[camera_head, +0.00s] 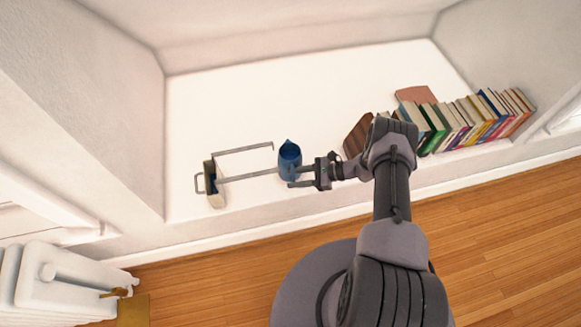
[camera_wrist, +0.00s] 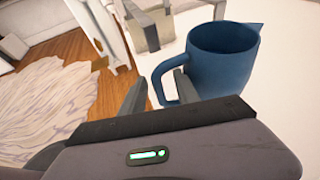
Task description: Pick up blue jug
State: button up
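The blue jug (camera_head: 289,156) stands upright on the white ledge, just beyond the tips of my gripper (camera_head: 295,177). In the wrist view the jug (camera_wrist: 222,60) fills the upper right, with its spout at the right and its handle at the left. My gripper (camera_wrist: 160,80) is open there, with its two fingers apart. The jug's handle shows between the fingertips and just past them, partly hidden by the right finger. I cannot tell whether either finger touches it.
A grey metal frame (camera_head: 245,178) with a small book-like object (camera_head: 214,184) stands left of the jug. A row of books (camera_head: 470,120) and a dark wooden piece (camera_head: 357,136) are to the right. The ledge behind the jug is clear. A radiator (camera_head: 60,280) stands lower left.

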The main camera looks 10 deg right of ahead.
jog(key=x, duration=0.3)
jog(key=shift+s+a+f+b, duration=0.1)
jog(key=shift+a+f+b, duration=0.15)
jog(key=shift+f+b, duration=0.2)
jog(key=shift+r, duration=0.1)
grip_shut()
dwell(0.8)
